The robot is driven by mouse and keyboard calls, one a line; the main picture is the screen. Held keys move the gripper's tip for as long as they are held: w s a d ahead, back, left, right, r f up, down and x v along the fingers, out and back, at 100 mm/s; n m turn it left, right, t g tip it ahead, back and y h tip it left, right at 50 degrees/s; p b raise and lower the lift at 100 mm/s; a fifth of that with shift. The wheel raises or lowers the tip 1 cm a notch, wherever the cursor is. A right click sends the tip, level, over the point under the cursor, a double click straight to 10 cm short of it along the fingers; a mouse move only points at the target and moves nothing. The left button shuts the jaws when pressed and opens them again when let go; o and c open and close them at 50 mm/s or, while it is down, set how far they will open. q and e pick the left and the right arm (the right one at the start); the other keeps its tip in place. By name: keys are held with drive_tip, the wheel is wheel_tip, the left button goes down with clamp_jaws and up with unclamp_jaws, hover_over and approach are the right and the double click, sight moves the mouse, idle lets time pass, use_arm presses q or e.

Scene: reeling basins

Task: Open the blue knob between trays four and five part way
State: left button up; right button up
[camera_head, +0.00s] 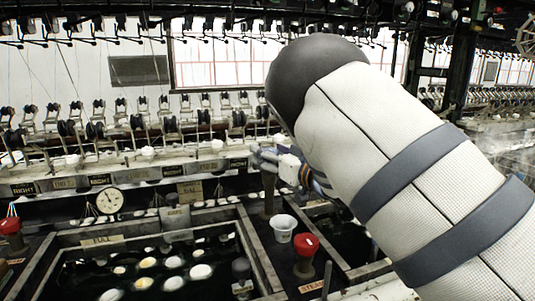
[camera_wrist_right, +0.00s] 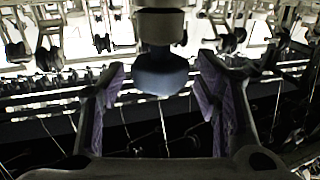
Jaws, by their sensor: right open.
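In the head view a dark, bluish-grey knob (camera_head: 241,268) stands at the right edge of the front basin, well below the gripper. My left gripper is not in view.
Red steam knobs stand at the right (camera_head: 306,245) and far left (camera_head: 10,228). A white cup (camera_head: 284,228) is near the right one. The dark basin (camera_head: 247,240) holds floating cocoons. A round gauge (camera_head: 109,201) and rows of reeling spools (camera_head: 95,130) are behind.

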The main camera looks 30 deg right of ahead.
drive_tip(key=shift+w, duration=0.3)
drive_tip(key=shift+r, duration=0.1)
drive_tip(key=c, duration=1.2)
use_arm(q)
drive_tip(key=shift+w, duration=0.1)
use_arm(e)
drive_tip(key=shift+o, duration=0.2)
